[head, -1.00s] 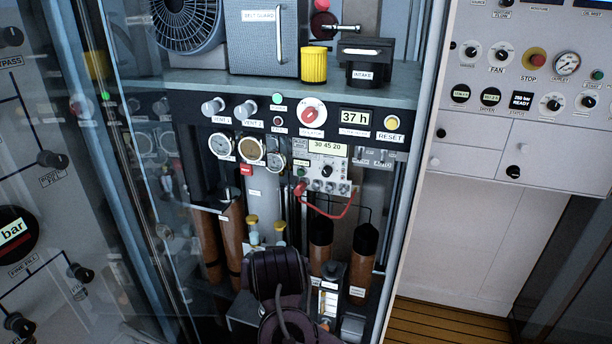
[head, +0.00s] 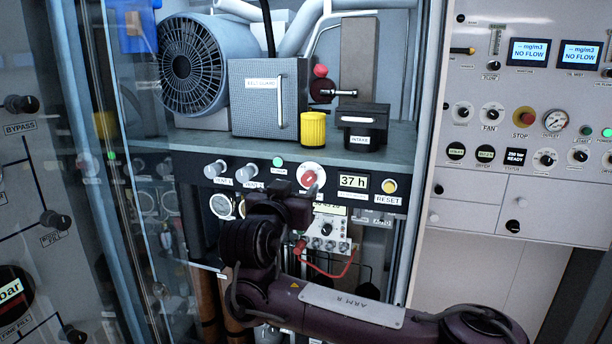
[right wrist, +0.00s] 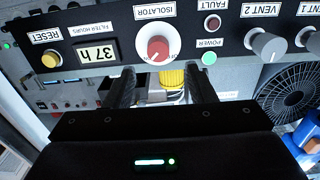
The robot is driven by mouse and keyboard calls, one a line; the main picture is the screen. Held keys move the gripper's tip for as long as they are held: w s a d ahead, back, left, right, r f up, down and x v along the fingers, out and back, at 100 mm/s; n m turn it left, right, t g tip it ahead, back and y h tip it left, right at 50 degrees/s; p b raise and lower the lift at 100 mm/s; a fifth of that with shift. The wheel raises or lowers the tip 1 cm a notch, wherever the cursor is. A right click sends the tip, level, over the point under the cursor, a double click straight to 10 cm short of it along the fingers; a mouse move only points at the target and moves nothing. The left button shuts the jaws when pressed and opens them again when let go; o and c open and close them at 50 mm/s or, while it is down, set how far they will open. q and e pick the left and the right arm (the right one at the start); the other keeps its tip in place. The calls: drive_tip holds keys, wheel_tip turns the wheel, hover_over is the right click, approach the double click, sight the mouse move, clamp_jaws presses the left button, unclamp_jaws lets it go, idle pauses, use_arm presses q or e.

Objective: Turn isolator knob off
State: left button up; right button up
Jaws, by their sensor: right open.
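The isolator knob (head: 309,179) is a red knob on a white round dial, set in the dark panel strip below the shelf. In the right wrist view, which is upside down, the isolator knob (right wrist: 158,48) shows whole under its ISOLATOR label, with a white mark on it. My right gripper (head: 298,196) is just below and in front of the knob in the head view. In the right wrist view my right gripper (right wrist: 161,80) is open, its two dark fingers apart and empty, with the knob beyond their tips, roughly centred between them. My left gripper is not in view.
Beside the knob are the hour display (head: 354,183), the yellow reset button (head: 389,186) and the grey vent knobs (head: 216,168). A red cable (head: 330,274) hangs below. The shelf above holds a yellow cup-shaped part (head: 313,130) and the intake box (head: 362,126).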

sight(307, 180)
drive_tip(key=p+x, duration=0.2)
drive_tip(key=x, duration=0.3)
drive_tip(key=shift+d, duration=0.2)
drive_tip(key=shift+w+f+p, duration=0.1)
drive_tip(key=shift+w+p, duration=0.25)
drive_tip(key=shift+w, duration=0.15)
drive_tip(key=shift+d, duration=0.1)
drive_tip(key=c, duration=1)
